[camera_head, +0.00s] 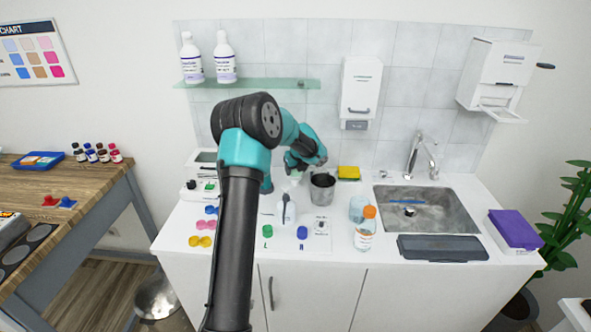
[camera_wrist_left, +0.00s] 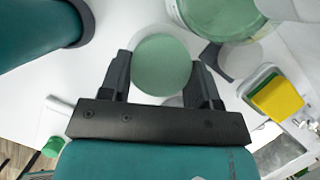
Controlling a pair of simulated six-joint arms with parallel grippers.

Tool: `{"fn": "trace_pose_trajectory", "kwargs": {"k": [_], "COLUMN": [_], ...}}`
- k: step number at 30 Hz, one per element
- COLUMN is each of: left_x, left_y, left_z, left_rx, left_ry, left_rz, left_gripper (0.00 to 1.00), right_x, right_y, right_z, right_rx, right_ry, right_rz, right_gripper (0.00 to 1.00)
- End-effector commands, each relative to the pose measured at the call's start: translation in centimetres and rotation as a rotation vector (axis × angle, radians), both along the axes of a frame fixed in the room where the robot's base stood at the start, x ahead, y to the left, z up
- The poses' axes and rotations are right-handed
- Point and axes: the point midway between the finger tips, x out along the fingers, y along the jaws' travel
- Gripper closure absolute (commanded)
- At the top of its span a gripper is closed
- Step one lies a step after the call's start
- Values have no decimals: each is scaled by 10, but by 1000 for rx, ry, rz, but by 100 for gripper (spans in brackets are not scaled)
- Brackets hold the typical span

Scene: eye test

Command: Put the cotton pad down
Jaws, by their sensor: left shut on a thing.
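My left gripper (camera_wrist_left: 162,75) is shut on the cotton pad (camera_wrist_left: 162,65), which shows as a flat, round, pale green face between the two fingers in the left wrist view. A paler white round edge shows just behind it. In the head view my left gripper (camera_head: 296,169) is above the white counter, left of the metal cup (camera_head: 322,188). A small white thing shows under its fingertips there, too small to make out well. My right gripper is in neither view.
A yellow sponge (camera_head: 348,173) and the sink (camera_head: 425,210) are to the right. Small coloured cases (camera_head: 202,241) lie at the left. The counter's front left is partly clear.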

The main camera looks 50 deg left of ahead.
Motion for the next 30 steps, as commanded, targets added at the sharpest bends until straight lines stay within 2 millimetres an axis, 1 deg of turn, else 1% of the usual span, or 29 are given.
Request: {"fn": "trace_pose_trajectory", "kwargs": {"k": [5, 15, 16, 21, 24, 30], "left_x": [0, 0, 0, 0, 0, 0], "left_y": [0, 0, 0, 0, 0, 0], "left_z": [0, -8, -8, -8, -8, -7], "left_rx": [0, 0, 0, 0, 0, 0], "left_ry": [0, 0, 0, 0, 0, 0], "left_rz": [0, 1, 1, 1, 1, 1], "left_gripper": [62, 62, 43, 26, 18, 18], "right_x": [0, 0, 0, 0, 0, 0], "right_y": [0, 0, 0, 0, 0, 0], "right_z": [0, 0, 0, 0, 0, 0], "right_rx": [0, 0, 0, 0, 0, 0], "right_ry": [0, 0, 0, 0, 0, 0], "right_rz": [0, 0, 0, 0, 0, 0], "right_gripper": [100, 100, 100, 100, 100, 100]}}
